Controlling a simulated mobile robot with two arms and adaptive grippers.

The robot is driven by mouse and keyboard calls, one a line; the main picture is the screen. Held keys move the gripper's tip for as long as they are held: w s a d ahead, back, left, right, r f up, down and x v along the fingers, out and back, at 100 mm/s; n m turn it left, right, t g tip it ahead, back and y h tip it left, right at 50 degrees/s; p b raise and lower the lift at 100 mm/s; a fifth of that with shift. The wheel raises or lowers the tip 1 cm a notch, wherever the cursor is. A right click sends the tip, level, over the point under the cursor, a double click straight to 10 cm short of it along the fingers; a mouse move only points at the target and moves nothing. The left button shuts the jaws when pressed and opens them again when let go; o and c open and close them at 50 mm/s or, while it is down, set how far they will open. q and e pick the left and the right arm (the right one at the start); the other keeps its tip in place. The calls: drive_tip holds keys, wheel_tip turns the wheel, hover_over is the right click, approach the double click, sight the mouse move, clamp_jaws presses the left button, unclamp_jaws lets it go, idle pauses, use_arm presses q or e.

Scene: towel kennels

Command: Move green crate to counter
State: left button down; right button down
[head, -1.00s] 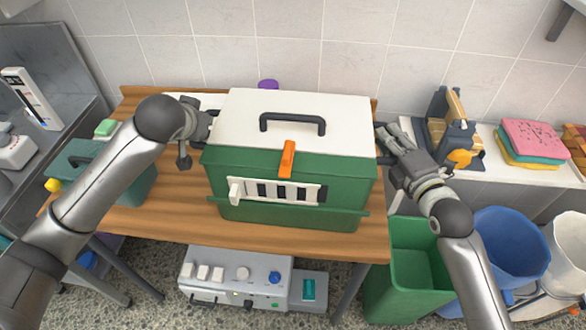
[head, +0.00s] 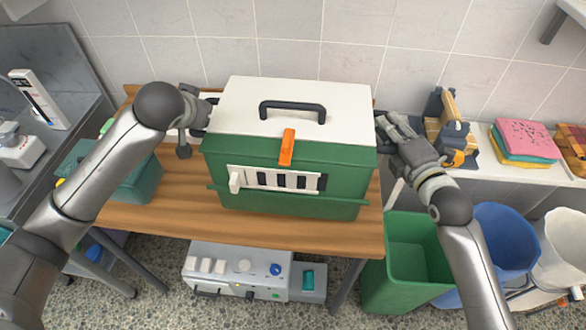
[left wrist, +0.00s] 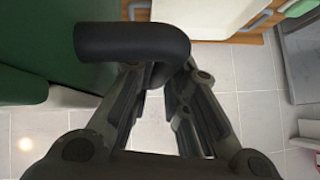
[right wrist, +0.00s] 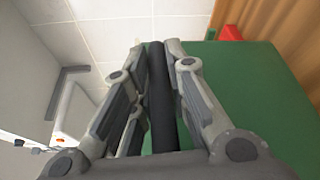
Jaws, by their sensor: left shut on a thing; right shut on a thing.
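The green crate (head: 290,165) has a white lid with a dark handle, an orange latch and a barred white front vent. It is upright over the wooden table (head: 170,215); whether its base touches the tabletop is hard to tell. My left gripper (head: 207,108) is shut on the dark handle at the crate's left side; that handle (left wrist: 130,42) shows in the left wrist view. My right gripper (head: 384,130) is shut on the right side handle, a dark bar (right wrist: 158,95) between its fingers in the right wrist view. The crate hides part of each grip.
A light counter (head: 485,173) at the right holds a dark and tan object (head: 445,125) and folded towels (head: 525,140). A green bin (head: 410,265) and a blue bin (head: 500,240) stand before it. A smaller green box (head: 135,180) is at the left.

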idle(0.3)
